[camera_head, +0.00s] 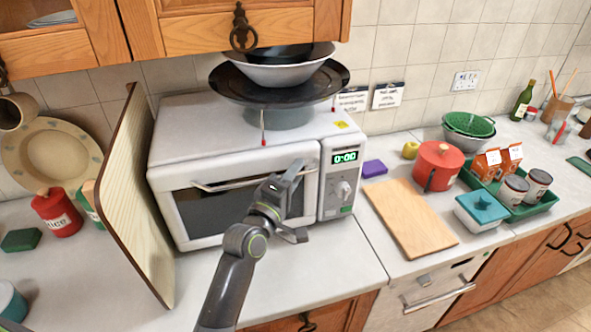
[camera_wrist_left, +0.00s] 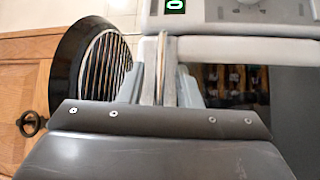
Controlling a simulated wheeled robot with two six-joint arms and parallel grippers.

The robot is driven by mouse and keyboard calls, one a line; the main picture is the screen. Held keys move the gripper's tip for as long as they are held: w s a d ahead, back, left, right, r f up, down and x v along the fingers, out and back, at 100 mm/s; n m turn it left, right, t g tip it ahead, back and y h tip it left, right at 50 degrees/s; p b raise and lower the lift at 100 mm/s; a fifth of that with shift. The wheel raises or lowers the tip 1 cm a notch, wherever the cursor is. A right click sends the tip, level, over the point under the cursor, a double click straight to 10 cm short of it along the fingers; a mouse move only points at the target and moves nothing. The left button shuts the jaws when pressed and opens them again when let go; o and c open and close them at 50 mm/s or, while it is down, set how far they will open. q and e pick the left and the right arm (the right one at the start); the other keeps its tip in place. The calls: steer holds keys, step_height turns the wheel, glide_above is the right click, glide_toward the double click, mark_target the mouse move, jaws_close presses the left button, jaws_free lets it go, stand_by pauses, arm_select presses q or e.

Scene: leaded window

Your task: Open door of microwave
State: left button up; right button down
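The white microwave (camera_head: 175,152) stands on the counter with its dark-windowed door (camera_head: 205,212) closed. Its metal handle (camera_head: 225,184) is a bar running across the upper part of the door. My left gripper (camera_head: 295,175) is at the right end of this handle, near the control panel. In the left wrist view the handle (camera_wrist_left: 160,62) lies between the two fingers, which look closed snugly on it. The fingertip contact is partly hidden. My right gripper is in neither view.
A wooden board (camera_head: 130,200) stands upright just left of the microwave. A dark pan with bowls (camera_head: 275,85) sits on top. A cutting board (camera_head: 410,217), red pot (camera_head: 436,165) and green tray (camera_head: 530,210) lie to the right. The counter before the door is clear.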

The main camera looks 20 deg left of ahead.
arm_select(q)
steer(key=shift+w, duration=0.2)
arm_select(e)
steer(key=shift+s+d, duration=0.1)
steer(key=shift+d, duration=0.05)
arm_select(q)
jaws_close()
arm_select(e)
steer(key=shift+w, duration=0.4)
